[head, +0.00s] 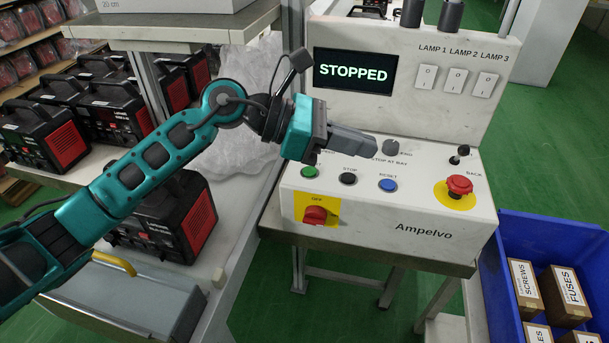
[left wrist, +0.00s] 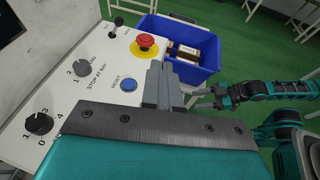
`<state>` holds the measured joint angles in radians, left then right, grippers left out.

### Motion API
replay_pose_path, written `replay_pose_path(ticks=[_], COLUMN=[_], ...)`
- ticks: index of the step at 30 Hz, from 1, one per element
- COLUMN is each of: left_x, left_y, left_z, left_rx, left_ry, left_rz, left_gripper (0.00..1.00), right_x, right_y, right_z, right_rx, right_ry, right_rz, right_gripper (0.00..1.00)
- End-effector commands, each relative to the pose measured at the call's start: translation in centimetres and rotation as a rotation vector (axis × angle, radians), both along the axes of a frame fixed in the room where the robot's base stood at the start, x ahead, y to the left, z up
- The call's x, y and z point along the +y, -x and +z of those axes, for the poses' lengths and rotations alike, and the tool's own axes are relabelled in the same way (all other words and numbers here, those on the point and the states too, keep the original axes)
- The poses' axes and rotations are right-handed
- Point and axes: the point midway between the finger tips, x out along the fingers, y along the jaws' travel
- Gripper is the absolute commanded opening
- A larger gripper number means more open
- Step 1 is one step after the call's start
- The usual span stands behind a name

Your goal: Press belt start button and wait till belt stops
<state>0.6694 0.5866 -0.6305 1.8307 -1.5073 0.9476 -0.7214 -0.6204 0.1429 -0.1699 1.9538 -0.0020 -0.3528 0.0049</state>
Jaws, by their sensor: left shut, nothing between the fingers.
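The white control panel (head: 400,215) has a screen (head: 354,72) reading STOPPED. A green button (head: 309,172) sits at its left, with its label mostly hidden behind my left gripper. The black STOP button (head: 348,179) and blue RESET button (head: 388,185) are to its right. My left gripper (head: 398,148) is shut and empty above the panel, apart from the green button, its fingers pointing right. In the left wrist view its fingers (left wrist: 158,70) are together beside the blue button (left wrist: 129,85). My right gripper (left wrist: 205,98) shows small there; its jaw state is unclear.
A red emergency button (head: 459,186) and a red rotary switch (head: 315,215) stand out from the panel. Knobs (left wrist: 82,68) sit near my left fingers. A blue crate (head: 512,288) with boxes is at right. Black-and-red units (head: 35,135) fill the left side.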

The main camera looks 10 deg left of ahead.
Motion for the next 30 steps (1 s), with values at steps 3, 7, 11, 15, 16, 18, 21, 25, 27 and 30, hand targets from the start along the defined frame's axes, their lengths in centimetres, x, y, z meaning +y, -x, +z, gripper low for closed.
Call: replay_pose_path(ticks=[3,7,11,15,16,18,21,25,27,30], left_x=[2.6,5.6,7.5,8.2,8.2,8.3,8.2,8.2,8.2,8.2], left_y=[-2.1,-4.1,-5.2,-5.6,-5.6,-5.6,-5.6,-5.6,-5.6,-5.6], left_z=[-0.4,-0.1,0.3,0.5,0.5,0.5,0.5,0.5,0.2,-0.7], left_rx=[-0.198,-0.336,-0.404,-0.424,-0.424,-0.425,-0.423,-0.423,-0.423,-0.421], left_ry=[-0.265,-0.487,-0.615,-0.659,-0.662,-0.663,-0.660,-0.658,-0.658,-0.658], left_rz=[-0.021,-0.023,-0.018,-0.016,-0.015,-0.015,-0.016,-0.015,-0.016,-0.016], left_gripper=[0.00,0.00,0.00,0.00,0.00,0.00,0.00,0.00,0.00,0.00], right_x=[0.0,0.1,0.1,0.1,0.1,0.1,0.1,0.1,0.1,0.1], right_y=[0.0,-0.1,-0.1,-0.1,-0.1,-0.2,-0.1,-0.1,-0.1,-0.1], right_z=[-0.7,-1.0,-1.1,-1.1,-1.1,-1.0,-1.0,-1.1,-1.2,-1.7], right_rx=[-0.001,-0.002,-0.003,-0.004,-0.005,-0.006,-0.005,-0.005,-0.004,-0.002], right_ry=[-0.001,-0.002,-0.002,-0.002,-0.002,-0.002,-0.002,-0.001,-0.001,-0.002], right_rz=[0.001,0.002,0.002,0.002,0.002,0.002,0.002,0.002,0.002,0.002], right_gripper=[0.51,0.51,0.51,0.51,0.51,0.51,0.51,0.51,0.51,0.51])
